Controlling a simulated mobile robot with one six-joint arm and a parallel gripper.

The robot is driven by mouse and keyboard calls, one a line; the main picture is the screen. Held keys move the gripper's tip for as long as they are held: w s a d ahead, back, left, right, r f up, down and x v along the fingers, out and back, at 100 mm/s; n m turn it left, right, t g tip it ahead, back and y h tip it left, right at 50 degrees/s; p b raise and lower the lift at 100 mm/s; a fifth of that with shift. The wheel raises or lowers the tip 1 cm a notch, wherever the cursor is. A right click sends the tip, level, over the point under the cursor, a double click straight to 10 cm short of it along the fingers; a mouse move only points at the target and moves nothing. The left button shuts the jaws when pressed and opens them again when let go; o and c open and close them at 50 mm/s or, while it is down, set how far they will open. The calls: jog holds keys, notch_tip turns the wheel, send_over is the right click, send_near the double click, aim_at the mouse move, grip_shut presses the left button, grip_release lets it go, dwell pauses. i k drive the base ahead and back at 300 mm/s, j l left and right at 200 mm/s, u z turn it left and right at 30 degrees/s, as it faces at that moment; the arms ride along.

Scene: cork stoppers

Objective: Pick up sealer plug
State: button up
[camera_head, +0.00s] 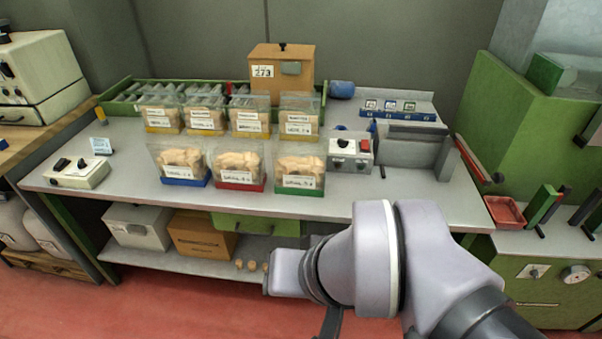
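Clear bins of pale cork stoppers stand in two rows on the grey bench, among them a blue-based bin (182,163), a red-based bin (238,169) and a green-based bin (300,175). A few small loose corks (252,266) sit on the lower shelf, just left of my arm. I cannot tell which of these is the sealer plug. My arm reaches in from the lower right, in front of the bench. Only a dark part that may belong to my gripper (329,323) shows at the bottom edge. Its fingers and anything between them are hidden.
The bench (400,195) has free room at its front right. A switch box (349,155) and a grey fixture (410,147) stand on it. A cardboard box (201,235) and a grey box (138,225) are on the lower shelf. A green machine (530,130) stands right.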

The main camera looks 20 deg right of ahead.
aim_at(371, 129)
jog(key=i+j+z, duration=0.1)
jog(key=z, duration=0.6)
jog(key=i+j+z, duration=0.1)
jog(key=z, duration=0.2)
jog(key=l+u, duration=0.5)
jog(key=l, duration=0.7)
jog(key=i+j+z, duration=0.2)
jog(key=i+z, duration=0.25)
jog(key=i+j+z, duration=0.45)
jog(key=i+l, duration=0.05)
jog(key=i, duration=0.05)
